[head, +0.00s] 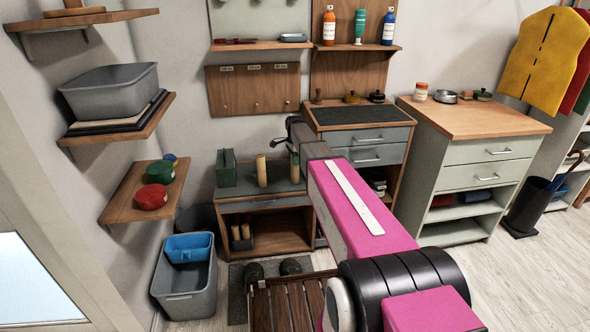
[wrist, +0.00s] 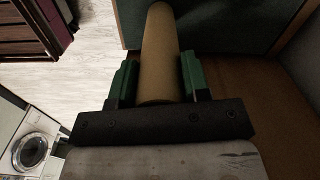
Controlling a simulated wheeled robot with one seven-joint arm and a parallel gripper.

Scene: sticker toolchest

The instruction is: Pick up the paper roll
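In the wrist view the paper roll (wrist: 160,45), a plain tan cylinder, lies lengthwise between the two green fingers of my gripper (wrist: 160,78). The fingers flank it closely on both sides with no clear gap, and its near end is against the black palm bar. In the head view my gripper (head: 294,150) is over the low cabinet's right side, and a tan roll (head: 293,169) shows just below it, partly covered by my arm. Another similar tan roll (head: 262,171) stands upright to its left.
The low cabinet (head: 265,205) has a dark top, with a green box (head: 226,168) at its left. More tan rolls (head: 241,232) stand in its lower shelf. A taller drawer cabinet (head: 365,140) is close on the right. A grey bin (head: 185,280) stands on the floor at left.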

